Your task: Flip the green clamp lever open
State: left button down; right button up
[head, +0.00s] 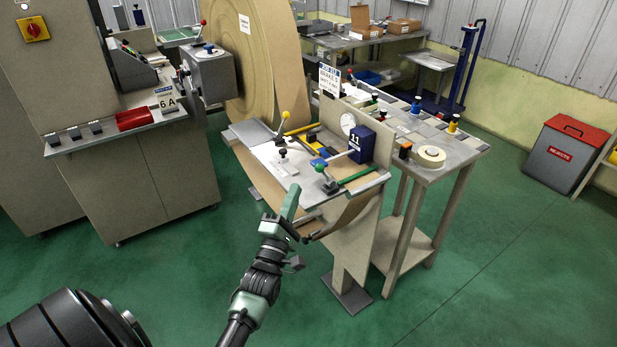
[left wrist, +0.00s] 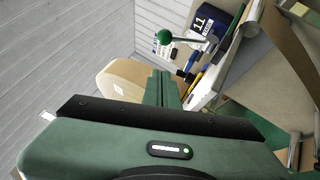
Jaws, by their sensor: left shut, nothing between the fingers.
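The green clamp lever has a green ball knob (head: 320,168) on a dark clamp body at the front right of the work station's metal top. In the left wrist view the green knob (left wrist: 163,37) sits at the end of a metal rod, beyond my fingertips. My left gripper (head: 291,194) is in front of the station's near edge, a little left of and below the green knob in the head view. Its fingers are together and empty; they also show in the left wrist view (left wrist: 161,88). It appears apart from the lever. My right gripper is not in view.
A yellow-knobbed lever (head: 285,115) stands at the station's far left. A blue counter marked 11 (head: 361,143) and a green bar (head: 357,175) are near the green clamp. A large brown roll (head: 250,60) stands behind. Green floor in front is clear.

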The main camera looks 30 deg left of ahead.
aim_at(325, 174)
pick_arm(q)
jog(key=w+r, duration=0.1)
jog(key=w+d+r+p, duration=0.1)
jog(key=w, duration=0.1)
jog(key=shift+w, duration=0.2)
jog(key=shift+w+d+r+p, duration=0.1)
jog(key=shift+w+d+p, duration=0.25)
